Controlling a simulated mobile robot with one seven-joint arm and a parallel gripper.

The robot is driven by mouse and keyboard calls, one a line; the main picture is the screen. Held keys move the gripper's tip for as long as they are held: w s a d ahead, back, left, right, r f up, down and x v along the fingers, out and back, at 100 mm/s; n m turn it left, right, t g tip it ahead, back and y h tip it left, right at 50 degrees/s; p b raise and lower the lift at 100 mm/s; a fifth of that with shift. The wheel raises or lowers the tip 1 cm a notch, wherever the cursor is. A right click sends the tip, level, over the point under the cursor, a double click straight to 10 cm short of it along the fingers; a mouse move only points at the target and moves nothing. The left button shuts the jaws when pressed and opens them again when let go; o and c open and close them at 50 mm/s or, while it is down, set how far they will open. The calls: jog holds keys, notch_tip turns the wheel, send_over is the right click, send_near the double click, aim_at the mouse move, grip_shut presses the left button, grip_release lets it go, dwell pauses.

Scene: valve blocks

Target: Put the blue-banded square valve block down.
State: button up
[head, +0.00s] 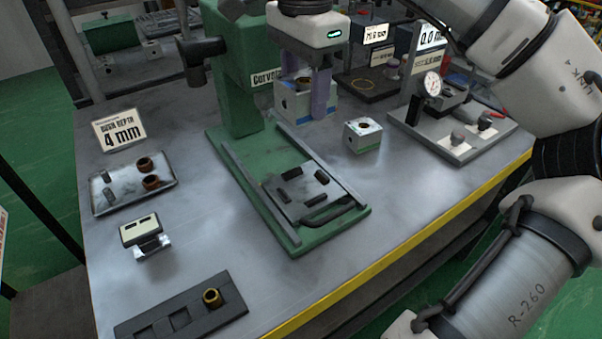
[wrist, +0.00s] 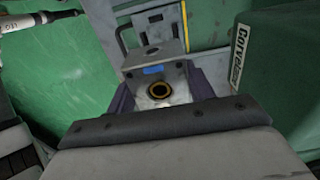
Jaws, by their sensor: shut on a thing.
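My gripper (head: 304,106) is shut on the blue-banded square valve block (head: 291,107), a light grey block with a round bore on top. In the head view it is beside the green press column, at the far end of the press base; I cannot tell whether its underside touches anything. In the wrist view the block (wrist: 172,73) sits between the dark purple fingers of my gripper (wrist: 160,95). Its blue mark and a brass-ringed bore show there. A finger hides part of the block in the head view.
The green press (head: 235,75) has a base (head: 279,215) with a slotted plate. A second square block (head: 362,140) with a green band stands right of it. A gauge stand (head: 452,142) is farther right.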

jog(key=b, duration=0.1)
send_over(303, 188)
notch_tip(303, 188, down, 14)
jog(key=shift+f, duration=0.25)
jog(key=shift+f+b, duration=0.55)
jog(key=shift+f, duration=0.05)
jog(key=o, duration=1.3)
jog(key=shift+c, duration=0.2)
notch_tip(303, 188, up, 13)
jog(key=shift+r+p, duration=0.15)
jog(key=shift+p, duration=0.9)
